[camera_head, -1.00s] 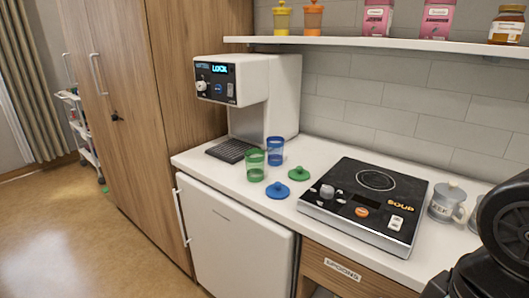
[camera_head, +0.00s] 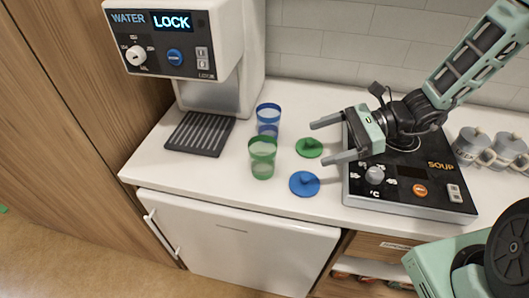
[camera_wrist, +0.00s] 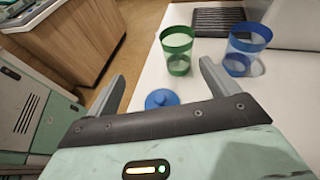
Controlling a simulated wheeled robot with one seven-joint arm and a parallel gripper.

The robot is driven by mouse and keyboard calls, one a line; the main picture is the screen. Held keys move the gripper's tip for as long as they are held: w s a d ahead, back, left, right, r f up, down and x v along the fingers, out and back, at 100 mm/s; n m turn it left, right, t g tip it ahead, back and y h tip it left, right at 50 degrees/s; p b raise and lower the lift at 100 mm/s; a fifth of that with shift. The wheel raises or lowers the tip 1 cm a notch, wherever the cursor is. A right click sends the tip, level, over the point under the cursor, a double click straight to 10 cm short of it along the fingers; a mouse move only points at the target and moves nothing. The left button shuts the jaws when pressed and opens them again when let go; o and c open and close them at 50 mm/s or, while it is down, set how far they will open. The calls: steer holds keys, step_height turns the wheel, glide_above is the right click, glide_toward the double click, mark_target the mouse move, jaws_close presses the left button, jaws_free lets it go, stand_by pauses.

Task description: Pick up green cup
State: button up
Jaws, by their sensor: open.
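The green cup (camera_head: 262,157) is translucent and stands upright on the white counter, just in front of the blue cup (camera_head: 268,120). In the wrist view the green cup (camera_wrist: 178,50) stands beyond my fingertips, left of the blue cup (camera_wrist: 245,48). My gripper (camera_head: 318,141) is open and empty. It hangs above the counter to the right of the green cup, with its fingers pointing left towards the cup and apart from it. It also shows in the wrist view (camera_wrist: 160,82).
A green lid (camera_head: 310,148) and a blue lid (camera_head: 304,184) lie on the counter near my fingers. The water dispenser (camera_head: 185,40) with its drip tray (camera_head: 199,134) stands at the left. A soup hotplate (camera_head: 408,205) lies under my arm. Grey mugs (camera_head: 470,142) stand at the right.

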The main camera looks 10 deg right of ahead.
steer(key=w+m+t, duration=0.1)
steer(key=w, duration=0.1)
steer(key=p, duration=0.3)
glide_toward(250, 148)
steer(key=x, duration=0.3)
steer(key=shift+m+t, duration=0.3)
steer(key=shift+m, duration=0.1)
steer(key=x, duration=0.1)
steer(key=p+x, duration=0.1)
steer(key=x, duration=0.1)
steer(key=p+x, duration=0.1)
steer(key=shift+s+a, duration=0.2)
steer(key=shift+a, duration=0.25)
steer(key=shift+w+a+f, duration=0.1)
steer(key=shift+a+f, duration=0.05)
steer(key=shift+a, duration=0.2)
steer(key=c, duration=1.1)
